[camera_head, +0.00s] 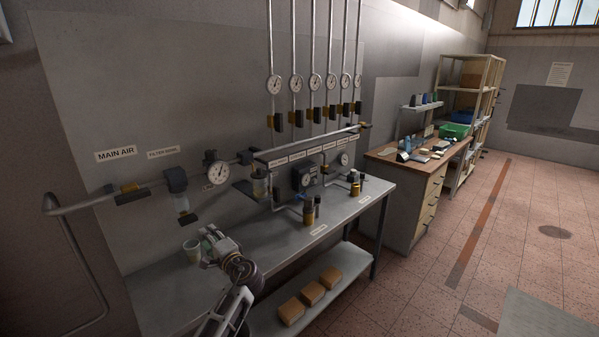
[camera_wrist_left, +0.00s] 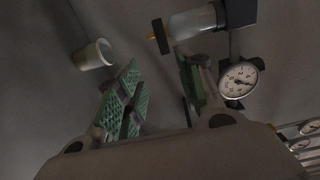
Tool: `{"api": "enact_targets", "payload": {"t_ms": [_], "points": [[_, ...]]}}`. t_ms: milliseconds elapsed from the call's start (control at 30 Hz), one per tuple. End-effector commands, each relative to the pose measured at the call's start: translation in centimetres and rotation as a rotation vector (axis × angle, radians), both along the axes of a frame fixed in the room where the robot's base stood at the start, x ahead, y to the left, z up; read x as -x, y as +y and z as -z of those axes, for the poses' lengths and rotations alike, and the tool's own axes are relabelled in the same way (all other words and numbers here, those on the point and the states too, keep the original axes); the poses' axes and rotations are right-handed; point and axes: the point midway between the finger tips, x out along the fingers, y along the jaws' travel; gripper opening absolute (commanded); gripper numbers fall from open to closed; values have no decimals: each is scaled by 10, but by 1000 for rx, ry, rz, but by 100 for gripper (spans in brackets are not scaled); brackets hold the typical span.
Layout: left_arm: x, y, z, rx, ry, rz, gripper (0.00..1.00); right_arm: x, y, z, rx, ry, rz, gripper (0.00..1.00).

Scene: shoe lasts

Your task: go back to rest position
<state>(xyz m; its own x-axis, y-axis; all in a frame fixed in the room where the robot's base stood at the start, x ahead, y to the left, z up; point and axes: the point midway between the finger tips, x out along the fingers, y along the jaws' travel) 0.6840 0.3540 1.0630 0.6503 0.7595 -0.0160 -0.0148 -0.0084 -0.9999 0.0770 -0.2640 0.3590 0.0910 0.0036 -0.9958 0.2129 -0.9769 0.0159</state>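My left gripper (camera_head: 212,238) is over the left part of the grey wall bench, close to the wall. In the left wrist view its two green-padded fingers (camera_wrist_left: 158,62) stand apart with nothing between them. A pale cup (camera_head: 192,250) stands on the bench just left of the gripper. The cup also shows in the left wrist view (camera_wrist_left: 93,55), to the left of the fingers and apart from them. My right gripper is in neither view.
A filter with a clear bowl (camera_head: 181,202) and a gauge (camera_head: 216,170) hang on the wall pipe near my left gripper. Dark bottles (camera_head: 309,208) stand farther along the grey bench (camera_head: 270,245). Brown blocks (camera_head: 312,292) lie on its lower shelf. The tiled floor (camera_head: 510,240) at right is mostly clear.

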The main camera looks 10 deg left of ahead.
Motion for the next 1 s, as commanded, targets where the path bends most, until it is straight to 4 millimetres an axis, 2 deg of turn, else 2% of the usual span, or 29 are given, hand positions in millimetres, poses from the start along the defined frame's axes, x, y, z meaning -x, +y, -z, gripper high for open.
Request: {"api": "enact_targets", "payload": {"t_ms": [167,367,700,1000], "points": [[17,0,22,90,14,-3,38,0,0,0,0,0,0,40],[52,-2,64,273,42,-13,38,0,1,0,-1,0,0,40],[125,-20,128,614,110,-46,38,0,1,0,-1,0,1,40],[194,-47,166,897,186,-87,38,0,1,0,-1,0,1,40]]}}
